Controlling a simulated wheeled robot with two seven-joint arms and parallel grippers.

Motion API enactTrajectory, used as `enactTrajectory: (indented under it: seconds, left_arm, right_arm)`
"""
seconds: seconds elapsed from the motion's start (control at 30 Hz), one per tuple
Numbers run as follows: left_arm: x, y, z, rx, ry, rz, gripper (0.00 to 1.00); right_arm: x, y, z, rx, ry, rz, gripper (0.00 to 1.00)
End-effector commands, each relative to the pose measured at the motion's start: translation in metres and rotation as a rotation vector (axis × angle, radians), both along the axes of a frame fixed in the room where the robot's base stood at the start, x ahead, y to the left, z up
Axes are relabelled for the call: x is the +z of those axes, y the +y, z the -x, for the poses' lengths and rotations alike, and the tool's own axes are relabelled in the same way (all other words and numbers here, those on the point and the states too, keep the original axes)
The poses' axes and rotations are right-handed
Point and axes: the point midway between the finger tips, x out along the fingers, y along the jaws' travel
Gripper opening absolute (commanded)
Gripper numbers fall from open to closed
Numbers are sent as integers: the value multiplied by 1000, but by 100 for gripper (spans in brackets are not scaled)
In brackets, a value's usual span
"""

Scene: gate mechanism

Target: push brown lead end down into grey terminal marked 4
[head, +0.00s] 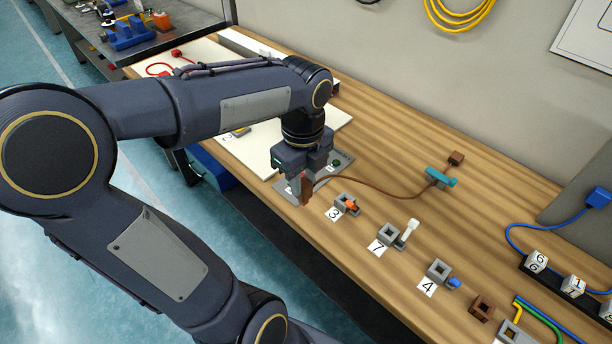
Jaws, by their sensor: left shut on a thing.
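My left gripper (304,192) points down over the near left part of the wooden bench, shut on the brown end of the brown lead (385,190). The lead runs right from the gripper, through a teal clip (440,177), to a brown block (456,158) on the bench. The grey terminal marked 4 (439,268) is a square socket with a blue lever, well to the right of the gripper; its label lies in front of it. The held end is apart from this terminal. My right gripper is not in view.
Grey terminals marked 3 (345,200), with an orange lever, and 7 (388,233), with a raised white lever, stand between the gripper and terminal 4. A brown socket (481,307) is beyond it. Numbered cubes (573,286) and a blue plug (598,197) are at right.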

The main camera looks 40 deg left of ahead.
Motion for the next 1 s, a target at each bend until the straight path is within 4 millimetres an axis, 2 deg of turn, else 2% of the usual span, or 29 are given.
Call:
enactTrajectory:
  seconds: [0.27, 1.0]
  left_arm:
    - [-3, 0, 0, 0, 0, 0, 3]
    - [-47, 0, 0, 1, 1, 0, 3]
  right_arm:
    - [-2, 0, 0, 0, 0, 0, 42]
    - [-35, 0, 0, 0, 0, 0, 42]
